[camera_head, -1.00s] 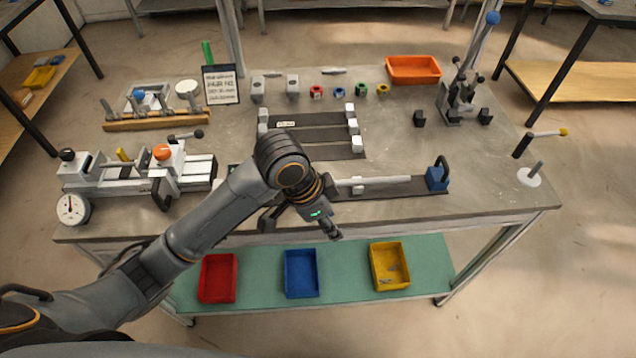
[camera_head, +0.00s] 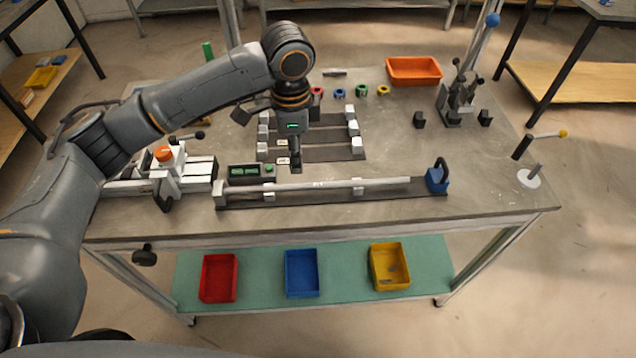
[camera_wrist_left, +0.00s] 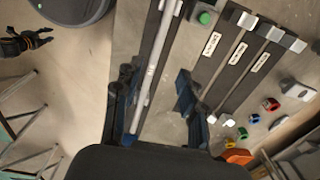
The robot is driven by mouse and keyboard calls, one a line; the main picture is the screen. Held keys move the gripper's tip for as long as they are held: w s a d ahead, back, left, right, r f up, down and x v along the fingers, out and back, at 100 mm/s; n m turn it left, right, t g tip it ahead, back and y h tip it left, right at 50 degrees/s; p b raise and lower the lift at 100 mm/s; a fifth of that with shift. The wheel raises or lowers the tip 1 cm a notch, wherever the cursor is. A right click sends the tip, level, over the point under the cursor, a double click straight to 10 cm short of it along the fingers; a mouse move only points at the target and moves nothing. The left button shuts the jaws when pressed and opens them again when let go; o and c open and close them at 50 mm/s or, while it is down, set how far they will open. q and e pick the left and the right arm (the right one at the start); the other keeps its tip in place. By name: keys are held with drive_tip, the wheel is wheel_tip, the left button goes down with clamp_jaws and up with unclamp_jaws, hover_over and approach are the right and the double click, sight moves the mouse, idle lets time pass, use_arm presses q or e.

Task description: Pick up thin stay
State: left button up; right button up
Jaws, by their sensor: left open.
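A long, thin pale-grey bar (camera_head: 385,182) lies along the front fixture, reaching toward its blue end clamp (camera_head: 437,178). I cannot tell surely whether this is the thin stay. It also runs lengthwise in the left wrist view (camera_wrist_left: 158,52). My left gripper (camera_head: 295,166) is open and empty, above the table just behind the bar in the head view. Its two fingers show on either side of the bar's line in the left wrist view (camera_wrist_left: 156,100), with no contact visible. A dark, jointed part at that view's left edge may be my right gripper (camera_wrist_left: 25,42); its jaws are unclear.
Labelled dark rack plates (camera_head: 325,153) with white end blocks (camera_head: 357,146) lie behind the bar. A green-button box (camera_head: 250,171) and a vise-like fixture (camera_head: 170,172) stand left. An orange bin (camera_head: 414,70) is at the back. Table right of the racks is mostly clear.

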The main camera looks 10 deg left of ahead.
sight(298, 185)
use_arm(q)
wheel_tip(298, 185, down, 4)
drive_tip(key=shift+r, duration=0.2)
drive_tip(key=shift+f+p, duration=0.4)
drive_tip(key=shift+f, duration=0.15)
wheel_tip(298, 185, down, 4)
drive_tip(key=shift+f+p, duration=0.2)
drive_tip(key=shift+p, duration=0.25)
drive_tip(key=shift+c, duration=0.4)
clamp_jaws()
